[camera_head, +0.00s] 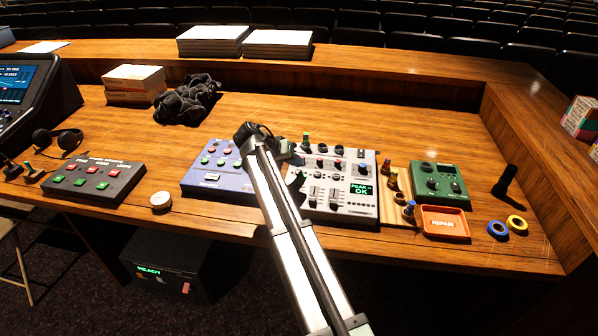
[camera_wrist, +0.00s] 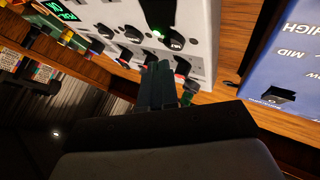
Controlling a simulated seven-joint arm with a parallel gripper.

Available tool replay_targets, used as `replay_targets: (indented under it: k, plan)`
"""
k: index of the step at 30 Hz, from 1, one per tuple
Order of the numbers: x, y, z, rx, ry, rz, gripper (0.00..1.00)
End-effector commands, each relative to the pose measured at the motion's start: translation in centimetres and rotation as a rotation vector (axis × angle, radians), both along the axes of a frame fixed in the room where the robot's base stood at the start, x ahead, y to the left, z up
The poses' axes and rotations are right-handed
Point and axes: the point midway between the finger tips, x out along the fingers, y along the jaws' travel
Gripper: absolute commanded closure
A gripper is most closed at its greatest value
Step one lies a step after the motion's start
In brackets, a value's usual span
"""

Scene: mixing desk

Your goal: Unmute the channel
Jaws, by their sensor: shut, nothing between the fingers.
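The white mixer (camera_head: 335,211) sits in the middle of the desk, with knobs, faders and a green display (camera_head: 362,189) reading "PEAK OK". In the wrist view the mixer's panel (camera_wrist: 205,45) fills the top, its display (camera_wrist: 62,9) at upper left. A small green light (camera_wrist: 183,38) glows there beside a dark strip (camera_wrist: 158,14) and a black knob (camera_wrist: 174,42). My gripper (camera_wrist: 158,70) is shut and empty, its fingertips close to the mixer's edge; I cannot tell whether they touch. In the head view my arm reaches to the mixer's left side and covers part of it. No mute label is readable.
A blue control box (camera_head: 213,172) stands left of the mixer and shows in the wrist view (camera_wrist: 285,70). Right are a green box (camera_head: 438,181), an orange tray (camera_head: 444,222) and upright coloured plugs (camera_head: 391,178). A grey button box (camera_head: 94,181) is far left.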

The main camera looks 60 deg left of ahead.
Motion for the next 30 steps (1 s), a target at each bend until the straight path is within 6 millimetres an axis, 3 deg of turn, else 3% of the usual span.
replay_targets:
  k: [18,30]
  plan:
    - [0.0,0.0,4.9,0.0,0.0,0.0,1.0]
    - [0.0,0.0,5.1,-0.001,0.0,0.001,1.0]
